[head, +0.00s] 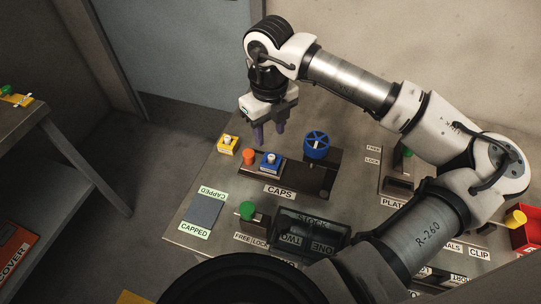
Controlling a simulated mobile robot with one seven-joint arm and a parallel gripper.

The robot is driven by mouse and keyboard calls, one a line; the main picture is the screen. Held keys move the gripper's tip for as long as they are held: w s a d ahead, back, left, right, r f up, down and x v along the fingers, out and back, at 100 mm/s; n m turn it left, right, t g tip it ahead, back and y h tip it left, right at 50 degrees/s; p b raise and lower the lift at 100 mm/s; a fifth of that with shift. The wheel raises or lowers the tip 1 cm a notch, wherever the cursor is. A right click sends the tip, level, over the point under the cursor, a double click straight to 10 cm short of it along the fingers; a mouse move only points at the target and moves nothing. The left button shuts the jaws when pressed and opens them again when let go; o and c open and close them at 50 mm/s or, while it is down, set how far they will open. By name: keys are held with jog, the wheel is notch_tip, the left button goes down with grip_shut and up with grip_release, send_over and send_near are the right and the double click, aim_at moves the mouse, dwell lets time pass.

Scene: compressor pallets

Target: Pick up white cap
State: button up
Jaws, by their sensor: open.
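My gripper (268,137) points down above the back of the dark caps holder (310,182), its two dark purple fingers apart with nothing seen between them. Two small white tops show: one on a yellow block (228,147) at the holder's left, the other on a blue block (269,167) on the holder. Each white top is tiny here, and I cannot tell for sure which is the white cap (270,156). An orange cap (249,157) stands just left of the blue block. The fingertips appear above and behind the blue block; their exact height is unclear.
A blue handwheel (316,146) stands on the holder's right. A green knob (247,210) and a dark stock box (310,228) are in front. A grey capped pad (202,210) lies empty at the left. A red bin (525,238) is at the far right.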

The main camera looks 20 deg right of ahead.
aim_at(271, 157)
notch_tip(271, 157, down, 3)
jog(key=shift+f, duration=0.2)
jog(key=shift+d+f+p, duration=0.15)
jog(key=shift+f+p, duration=1.3)
jog(key=shift+f, duration=1.25)
jog(key=shift+s+f, duration=0.1)
grip_shut()
